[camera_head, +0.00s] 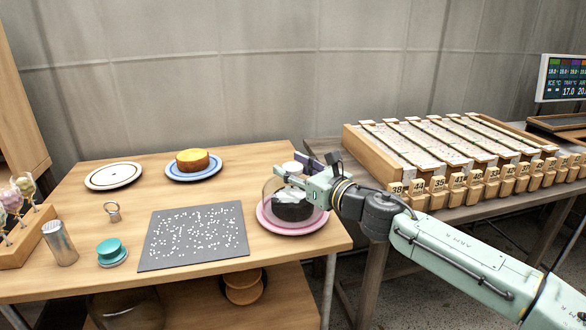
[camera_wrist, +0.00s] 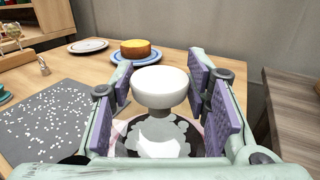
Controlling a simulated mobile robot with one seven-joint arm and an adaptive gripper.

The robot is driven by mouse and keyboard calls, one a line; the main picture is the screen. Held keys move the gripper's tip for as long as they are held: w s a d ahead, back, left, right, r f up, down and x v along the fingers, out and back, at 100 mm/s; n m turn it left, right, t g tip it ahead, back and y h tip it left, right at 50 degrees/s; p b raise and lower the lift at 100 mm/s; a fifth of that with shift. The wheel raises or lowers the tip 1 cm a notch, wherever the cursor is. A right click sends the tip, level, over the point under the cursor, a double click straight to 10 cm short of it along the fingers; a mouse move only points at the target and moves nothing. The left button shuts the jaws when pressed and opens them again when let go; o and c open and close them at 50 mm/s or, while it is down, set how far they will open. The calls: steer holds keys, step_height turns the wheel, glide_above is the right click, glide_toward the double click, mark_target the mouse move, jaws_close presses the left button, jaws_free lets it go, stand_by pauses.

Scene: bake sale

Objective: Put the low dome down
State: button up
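The low dome (camera_head: 268,194) is clear with a white knob (camera_wrist: 160,86). It stands upright over a dark cake with a pale top (camera_head: 293,207) on a pink plate (camera_head: 280,230), at the table's right front. Its rim appears to rest on the plate, though the clear edge is hard to see. My gripper (camera_head: 300,172) is at the knob, coming from the right. In the wrist view its purple pads stand apart on both sides of the knob, with no clear grip on it.
A yellow cake (camera_head: 193,160) on a blue-rimmed plate and an empty white plate (camera_head: 114,176) stand behind. A dark speckled mat (camera_head: 195,236) lies left of the pink plate. A teal item (camera_head: 111,250) and metal shaker (camera_head: 59,243) are further left. A wooden rack (camera_head: 450,150) stands right.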

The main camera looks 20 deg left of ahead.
steer(key=o, duration=0.3)
steer(key=shift+r, duration=0.1)
steer(key=shift+r+p, duration=0.25)
steer(key=shift+p, duration=0.05)
steer(key=b+v, duration=0.2)
steer(key=v, duration=1)
steer(key=shift+f, duration=0.1)
